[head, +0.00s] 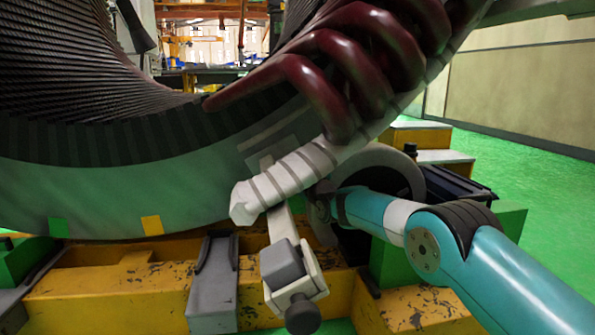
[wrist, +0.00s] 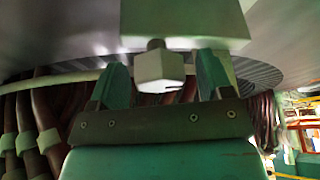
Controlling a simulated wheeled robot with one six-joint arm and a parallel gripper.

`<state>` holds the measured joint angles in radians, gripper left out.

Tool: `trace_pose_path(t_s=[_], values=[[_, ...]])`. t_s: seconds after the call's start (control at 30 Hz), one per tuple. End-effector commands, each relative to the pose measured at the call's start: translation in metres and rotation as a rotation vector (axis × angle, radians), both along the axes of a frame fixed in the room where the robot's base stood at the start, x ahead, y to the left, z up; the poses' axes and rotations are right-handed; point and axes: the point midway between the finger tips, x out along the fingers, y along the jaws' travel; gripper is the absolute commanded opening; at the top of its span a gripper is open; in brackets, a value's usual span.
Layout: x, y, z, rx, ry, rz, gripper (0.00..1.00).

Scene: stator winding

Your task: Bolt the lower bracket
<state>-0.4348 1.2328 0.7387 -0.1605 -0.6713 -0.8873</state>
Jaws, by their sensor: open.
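In the wrist view, my gripper (wrist: 162,75) is open, with one green finger on each side of a pale hexagonal bolt head (wrist: 160,68). A gap shows between the bolt head and each finger. The bolt's short shank meets a green-grey block (wrist: 185,18) above it. In the head view, a light metal bracket (head: 281,226) hangs at the stator's lower edge, with a grey block (head: 282,262) and a dark round knob (head: 303,314) at its lower end. My teal arm comes in from the right; its gripper is hidden there behind the grey disc-shaped part and the wrapped coil end.
The stator (head: 110,185) with dark red coils (head: 320,90) and a white wrapped ring section (head: 290,180) fills the upper left. Yellow support beams (head: 110,295) and a grey post (head: 212,285) stand below. Green floor (head: 545,200) is clear at right.

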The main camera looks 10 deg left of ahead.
Motion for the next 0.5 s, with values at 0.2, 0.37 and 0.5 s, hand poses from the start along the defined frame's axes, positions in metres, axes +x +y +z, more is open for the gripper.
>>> trace_pose_path(t_s=[0.2, 0.37, 0.5], values=[[0.0061, 0.004, 0.0018, 0.001, 0.001, -0.001, 0.73], [0.007, 0.0046, 0.0038, 0.002, 0.0, -0.002, 0.73], [0.0069, 0.0046, 0.0037, 0.001, 0.001, -0.001, 0.73]])
